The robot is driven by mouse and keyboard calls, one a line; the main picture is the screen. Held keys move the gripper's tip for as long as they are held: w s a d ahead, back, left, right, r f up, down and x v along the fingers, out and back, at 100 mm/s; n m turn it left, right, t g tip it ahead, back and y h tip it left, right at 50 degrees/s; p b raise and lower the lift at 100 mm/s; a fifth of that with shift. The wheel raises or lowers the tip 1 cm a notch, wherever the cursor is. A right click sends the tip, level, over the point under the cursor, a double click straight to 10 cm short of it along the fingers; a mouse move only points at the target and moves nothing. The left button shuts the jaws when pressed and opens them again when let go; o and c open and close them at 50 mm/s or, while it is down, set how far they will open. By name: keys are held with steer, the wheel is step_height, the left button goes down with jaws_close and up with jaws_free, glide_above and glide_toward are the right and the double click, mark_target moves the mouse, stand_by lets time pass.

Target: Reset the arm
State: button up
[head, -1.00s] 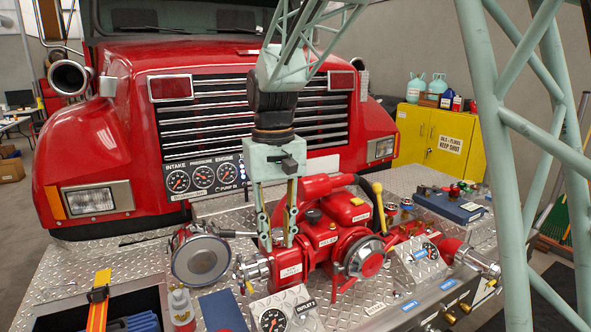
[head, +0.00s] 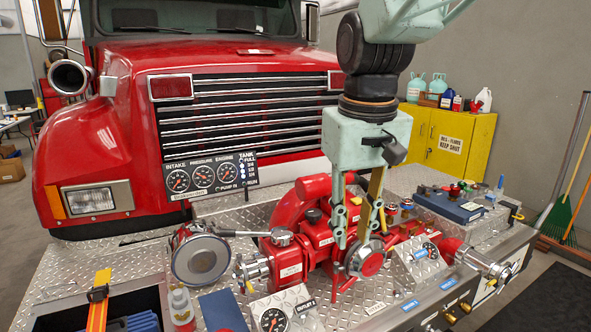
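My gripper (head: 354,242) points straight down in the head view, just above or in front of the red pump (head: 318,232). Its two fingers are apart and I see nothing held between them. The fingers overlap the pump's round silver-rimmed red cap (head: 366,259) and hide part of the pump body. I cannot tell whether the fingertips touch the pump.
The pump sits on a diamond-plate bumper (head: 90,265) before a red truck (head: 100,150). A gauge panel (head: 210,176), a large silver cap (head: 200,258), a blue box (head: 450,207) and a bottle (head: 181,305) stand around. A yellow cabinet (head: 440,135) is behind.

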steer(key=s+d+m+t, duration=0.1)
steer(key=s+d, duration=0.4)
steer(key=s, duration=0.8)
steer(key=s+d+f+m+t, duration=0.1)
steer(key=s+d, duration=0.4)
steer(key=s, duration=0.8)
steer(key=shift+s+m+b, duration=0.15)
steer(key=shift+m+b, duration=0.25)
steer(key=shift+m, duration=0.1)
steer(key=shift+d+f, duration=0.1)
steer(key=shift+d, duration=0.1)
